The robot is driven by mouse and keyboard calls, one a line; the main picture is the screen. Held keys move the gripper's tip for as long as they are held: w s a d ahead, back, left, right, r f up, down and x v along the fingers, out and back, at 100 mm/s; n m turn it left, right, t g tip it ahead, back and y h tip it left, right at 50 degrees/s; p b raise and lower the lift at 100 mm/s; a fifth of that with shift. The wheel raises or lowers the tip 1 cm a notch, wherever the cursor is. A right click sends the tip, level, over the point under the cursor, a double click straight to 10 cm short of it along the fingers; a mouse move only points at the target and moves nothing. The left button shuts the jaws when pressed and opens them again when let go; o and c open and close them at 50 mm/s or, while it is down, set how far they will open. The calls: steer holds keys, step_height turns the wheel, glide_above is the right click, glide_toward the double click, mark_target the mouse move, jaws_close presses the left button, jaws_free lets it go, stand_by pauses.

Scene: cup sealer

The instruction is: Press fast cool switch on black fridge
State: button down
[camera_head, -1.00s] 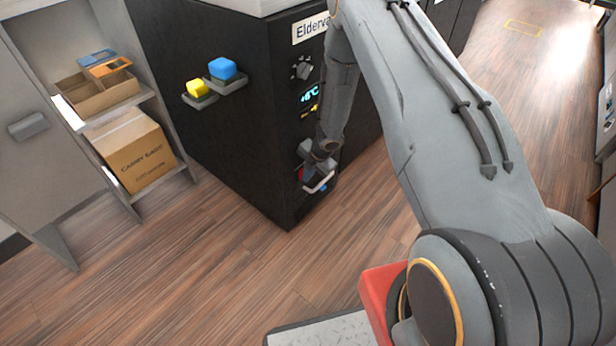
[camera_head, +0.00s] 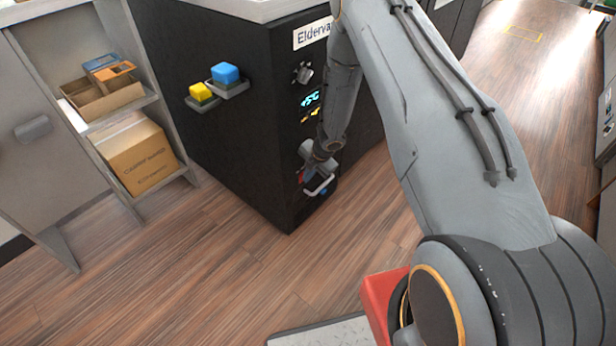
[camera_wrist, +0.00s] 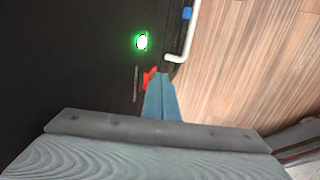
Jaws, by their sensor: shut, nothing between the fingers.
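The black fridge (camera_head: 235,130) stands in the middle of the head view, its control side facing my arm. In the wrist view, a small red switch-like part (camera_wrist: 149,76) sits on the black panel (camera_wrist: 60,70), with a lit green light (camera_wrist: 141,42) beyond it. No label is readable there, so I cannot tell whether it is the fast cool switch. My gripper (camera_wrist: 157,80) is shut and empty, its fingertips at the red part and partly covering it; contact is unclear. In the head view, my arm's end hides most of this area.
A white bent bar (camera_wrist: 187,38) with a blue piece (camera_wrist: 187,13) is close to my fingertips. Higher on the fridge are a knob (camera_head: 303,73) and a lit display (camera_head: 310,99). A shelf (camera_head: 152,97) with boxes stands left. Wooden floor (camera_head: 200,270) is clear in front.

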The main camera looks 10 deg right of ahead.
steer(key=s+d+r+p, duration=0.2)
steer(key=s+d+r, duration=0.3)
steer(key=s+r, duration=0.2)
steer(key=shift+s+d+r, duration=0.25)
steer(key=shift+s+r, duration=0.05)
steer(key=shift+r, duration=0.15)
stand_by(0.5)
